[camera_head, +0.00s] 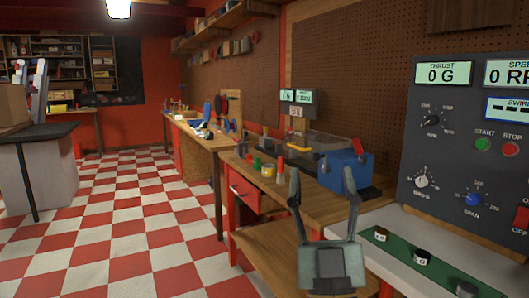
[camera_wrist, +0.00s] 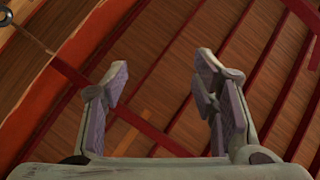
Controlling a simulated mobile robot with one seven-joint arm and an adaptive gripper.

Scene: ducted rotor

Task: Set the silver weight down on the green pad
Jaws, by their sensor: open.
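My gripper (camera_head: 325,182) is open in the head view, its two fingers spread and pointing up in front of the wooden bench. In the wrist view the open fingers (camera_wrist: 162,75) hold nothing between them. A long green pad (camera_head: 400,246) lies on the white table at the lower right, to the right of my gripper. Several small dark round weights stand on it, including one at its far end (camera_head: 380,234), one in the middle (camera_head: 422,257) and one near the front (camera_head: 466,289). I cannot tell which of them is silver.
A grey control panel (camera_head: 466,130) stands behind the white table (camera_head: 370,215). A blue vise-like block (camera_head: 345,173) and small coloured items sit on the wooden bench (camera_head: 310,207). The checkered floor (camera_head: 130,225) at left is clear. The wrist view shows a plank ceiling (camera_wrist: 165,30).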

